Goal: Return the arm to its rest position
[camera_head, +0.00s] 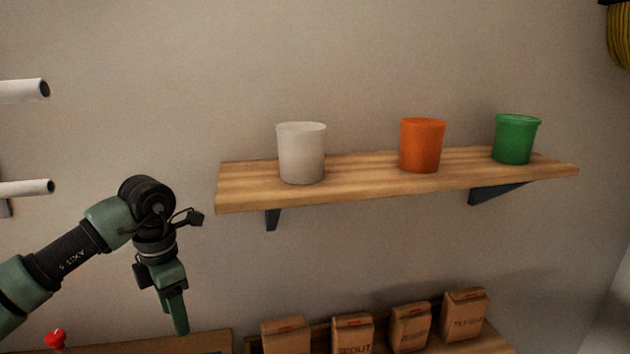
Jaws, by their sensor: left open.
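My left arm comes in from the left, green and black. Its left gripper (177,318) hangs pointing down, left of the wooden shelf and below its level. It is open, seen nearly edge-on, and nothing shows between its fingers. My right gripper is not in view.
A wall shelf (245,197) holds a white bucket (302,153), an orange bucket (422,146) and a green bucket (515,139). Below stand several cardboard packages (409,328). White pipes (22,91) stick out at far left. A red knob (55,339) is at lower left. Bare wall lies between arm and shelf.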

